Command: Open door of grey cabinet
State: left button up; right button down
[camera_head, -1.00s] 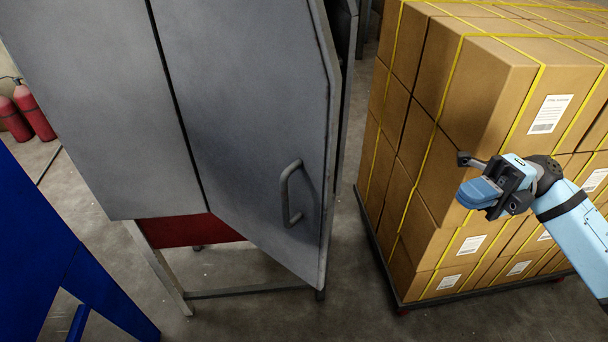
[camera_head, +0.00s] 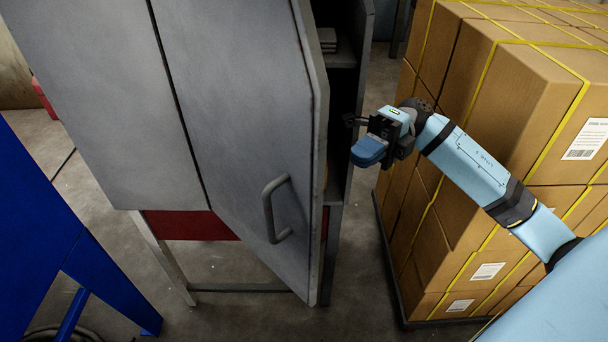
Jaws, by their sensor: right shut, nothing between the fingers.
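The grey cabinet (camera_head: 105,105) stands at the left and centre on metal legs. Its right door (camera_head: 245,120) is ajar, with its free edge on the right swung out from the body, and dark shelves show behind that edge. The door's curved handle (camera_head: 268,210) is low on its front. My right gripper (camera_head: 368,150) is shut and empty, to the right of the door's edge beside the cabinet's opening. It appears apart from the door and handle. My left gripper is not in view.
A strapped stack of cardboard boxes (camera_head: 535,100) on a low pallet stands close to my right arm. A blue structure (camera_head: 60,240) is at the lower left. Bare floor lies below the cabinet.

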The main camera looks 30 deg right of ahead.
aim_at(320, 185)
jog(key=x, duration=1)
jog(key=shift+a, duration=0.1)
jog(key=shift+a, duration=0.1)
